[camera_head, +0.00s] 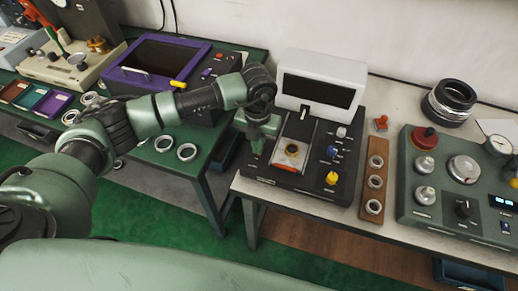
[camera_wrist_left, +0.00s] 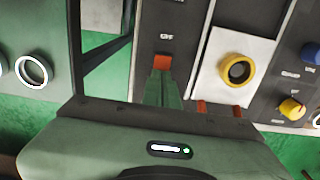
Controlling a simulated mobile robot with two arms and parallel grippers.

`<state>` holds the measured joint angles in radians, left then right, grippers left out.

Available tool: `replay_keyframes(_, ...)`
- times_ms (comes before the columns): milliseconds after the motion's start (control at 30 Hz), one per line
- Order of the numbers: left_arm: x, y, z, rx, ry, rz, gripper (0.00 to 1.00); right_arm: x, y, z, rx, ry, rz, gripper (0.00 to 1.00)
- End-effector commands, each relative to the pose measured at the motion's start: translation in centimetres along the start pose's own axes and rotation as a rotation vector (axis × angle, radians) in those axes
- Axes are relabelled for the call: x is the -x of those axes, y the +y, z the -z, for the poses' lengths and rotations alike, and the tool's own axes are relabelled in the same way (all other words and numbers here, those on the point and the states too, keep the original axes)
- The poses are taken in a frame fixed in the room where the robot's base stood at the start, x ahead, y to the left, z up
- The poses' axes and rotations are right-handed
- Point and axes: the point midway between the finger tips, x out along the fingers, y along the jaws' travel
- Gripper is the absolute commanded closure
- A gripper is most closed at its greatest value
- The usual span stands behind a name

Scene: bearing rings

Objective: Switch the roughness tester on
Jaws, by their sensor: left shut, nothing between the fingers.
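The black-based tester (camera_head: 258,168) with a white-framed dark screen (camera_head: 318,83) stands at the left end of the pale table. It has a metal ring (camera_head: 292,149) on its square plate, blue and yellow knobs on its right. My left gripper (camera_head: 257,151) reaches down over its left side; the fingers are shut and empty. In the left wrist view the green fingers (camera_wrist_left: 164,88) end at a small orange-red patch (camera_wrist_left: 163,62), below a label that looks like "OFF". I cannot tell whether they touch it. My right gripper is not in view.
A wooden strip with rings (camera_head: 375,162) and a green control box (camera_head: 460,170) stand to the right. Black rings (camera_head: 450,101) are stacked behind. On the left green table are a purple-framed device (camera_head: 160,62) and loose rings (camera_head: 186,152).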

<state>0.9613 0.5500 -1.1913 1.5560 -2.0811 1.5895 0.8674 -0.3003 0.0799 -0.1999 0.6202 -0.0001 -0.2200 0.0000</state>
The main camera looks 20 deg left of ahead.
Motion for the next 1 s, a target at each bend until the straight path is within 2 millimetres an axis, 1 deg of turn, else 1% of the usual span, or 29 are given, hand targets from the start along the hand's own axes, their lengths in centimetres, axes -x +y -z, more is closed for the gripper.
replay_keyframes(167, -0.4, 0.0, 0.0, 0.000, 0.000, 0.000, 1.00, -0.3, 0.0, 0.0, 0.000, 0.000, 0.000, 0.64)
replay_keyframes(367, 0.1, 0.0, 0.0, 0.000, 0.000, 0.000, 1.00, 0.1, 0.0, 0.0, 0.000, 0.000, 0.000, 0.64)
replay_keyframes(1000, 5.2, 0.0, 0.0, 0.000, 0.000, 0.000, 1.00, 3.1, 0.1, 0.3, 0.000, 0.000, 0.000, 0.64)
